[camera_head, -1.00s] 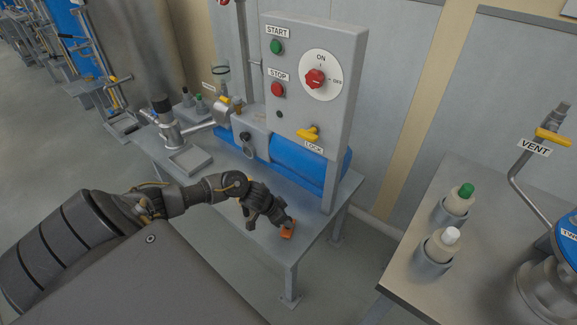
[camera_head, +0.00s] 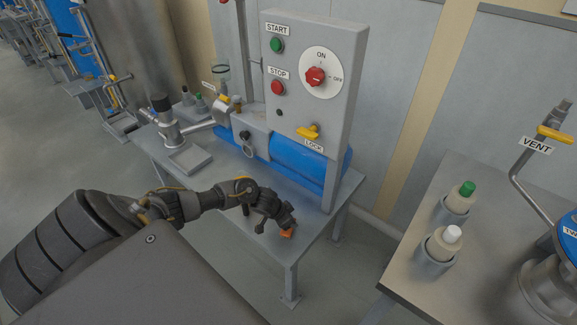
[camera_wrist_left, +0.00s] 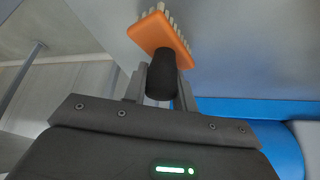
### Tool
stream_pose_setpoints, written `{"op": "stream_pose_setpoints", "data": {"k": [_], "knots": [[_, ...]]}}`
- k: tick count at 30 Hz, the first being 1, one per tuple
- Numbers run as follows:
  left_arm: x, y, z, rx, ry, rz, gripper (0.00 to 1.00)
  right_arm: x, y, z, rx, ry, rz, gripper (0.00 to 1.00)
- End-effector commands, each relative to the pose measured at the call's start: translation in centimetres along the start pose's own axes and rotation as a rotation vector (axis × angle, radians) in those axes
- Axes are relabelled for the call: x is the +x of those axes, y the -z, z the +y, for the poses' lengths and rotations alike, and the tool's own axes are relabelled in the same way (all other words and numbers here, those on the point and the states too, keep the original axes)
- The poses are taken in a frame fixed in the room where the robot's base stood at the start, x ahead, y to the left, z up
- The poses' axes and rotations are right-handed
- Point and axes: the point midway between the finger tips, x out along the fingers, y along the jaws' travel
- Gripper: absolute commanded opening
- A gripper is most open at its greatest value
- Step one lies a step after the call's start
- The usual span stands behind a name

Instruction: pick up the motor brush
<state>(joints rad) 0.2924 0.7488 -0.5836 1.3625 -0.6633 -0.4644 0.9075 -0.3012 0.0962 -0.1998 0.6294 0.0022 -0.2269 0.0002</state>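The motor brush (camera_head: 287,232) has an orange block, pale bristles and a black handle. It is at the front right corner of the grey bench. In the left wrist view the brush (camera_wrist_left: 160,32) is at the top centre, its black handle between my fingers. My left gripper (camera_head: 276,220) reaches down over the bench corner, at the brush. In the wrist view the fingers of my left gripper (camera_wrist_left: 161,85) flank the handle closely on both sides and look shut on it. The bristles partly show beyond the block. My right gripper is not in view.
The bench (camera_head: 225,185) carries a blue motor (camera_head: 297,165) behind the gripper and a grey control box (camera_head: 310,90) above it. A square tray (camera_head: 189,160) lies further left. A second table (camera_head: 430,290) with bottles stands at right, across a gap.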

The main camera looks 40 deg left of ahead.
Motion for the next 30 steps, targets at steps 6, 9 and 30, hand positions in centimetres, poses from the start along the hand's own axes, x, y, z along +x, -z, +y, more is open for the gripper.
{"op": "stream_pose_setpoints", "data": {"k": [6, 9, 30], "knots": [[0.0, 0.0, 0.0, 0.0, 0.0, 0.0, 0.02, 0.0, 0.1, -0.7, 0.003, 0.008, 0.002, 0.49], [0.0, 0.0, 0.0, 0.0, 0.0, 0.0, 0.02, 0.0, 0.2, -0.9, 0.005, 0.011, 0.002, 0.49], [-11.8, -0.9, -2.9, 0.003, 0.003, -0.006, 0.02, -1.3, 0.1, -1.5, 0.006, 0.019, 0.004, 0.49]]}}
